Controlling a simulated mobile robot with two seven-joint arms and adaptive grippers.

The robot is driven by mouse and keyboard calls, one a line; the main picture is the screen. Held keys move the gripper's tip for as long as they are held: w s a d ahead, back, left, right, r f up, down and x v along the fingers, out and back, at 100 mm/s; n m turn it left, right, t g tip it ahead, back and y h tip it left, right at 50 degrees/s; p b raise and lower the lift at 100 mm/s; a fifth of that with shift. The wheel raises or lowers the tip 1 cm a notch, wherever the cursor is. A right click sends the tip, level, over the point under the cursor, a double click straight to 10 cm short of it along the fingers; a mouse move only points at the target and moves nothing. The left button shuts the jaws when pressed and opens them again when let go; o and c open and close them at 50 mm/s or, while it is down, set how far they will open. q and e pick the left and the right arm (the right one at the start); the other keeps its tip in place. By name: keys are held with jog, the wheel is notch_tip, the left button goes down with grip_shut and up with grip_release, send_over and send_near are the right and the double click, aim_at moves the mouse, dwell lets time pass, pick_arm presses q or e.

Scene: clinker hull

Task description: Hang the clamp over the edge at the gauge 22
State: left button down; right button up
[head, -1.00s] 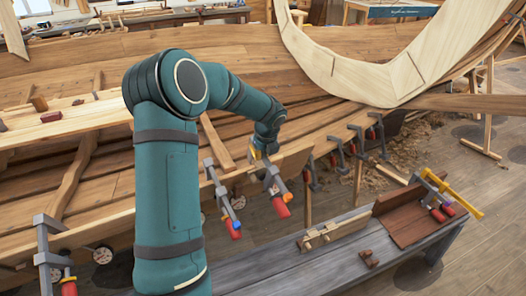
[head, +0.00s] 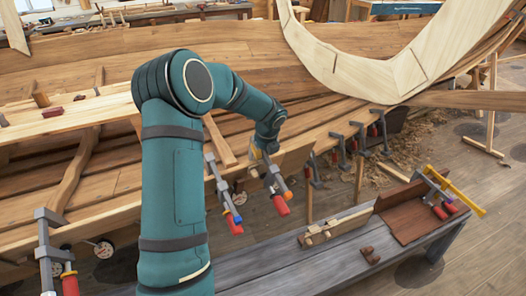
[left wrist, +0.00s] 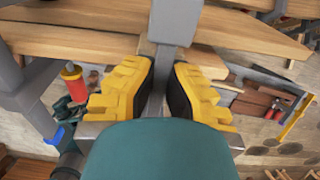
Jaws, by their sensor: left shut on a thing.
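My left gripper (head: 260,160) is shut on a grey clamp (head: 272,180) with an orange tip and a red handle. The clamp hangs by the hull's near edge; I cannot tell whether it touches the edge. In the left wrist view the yellow fingers (left wrist: 160,90) grip the clamp's grey bar (left wrist: 175,25). A second clamp (head: 219,190), with a blue tip, hangs on the edge just left of it and also shows in the left wrist view (left wrist: 72,88). My right gripper is not in view.
Another clamp (head: 48,240) is on the edge at far left. Several clamps (head: 340,150) hang further right along the edge. A grey bench (head: 270,265) stands in front, with a wooden block, a brown board (head: 408,215) and a yellow-barred clamp (head: 455,192).

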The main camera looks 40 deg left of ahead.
pick_arm(q)
jog(key=shift+w+a+f, duration=0.1)
jog(key=shift+f, duration=0.2)
dwell(0.6)
jog(key=shift+f, duration=0.1)
dwell(0.4)
jog(key=c, duration=1.1)
grip_release()
jog(key=shift+o, duration=0.2)
jog(key=shift+d, duration=0.2)
jog(key=shift+f, duration=0.1)
jog(key=v, duration=1.2)
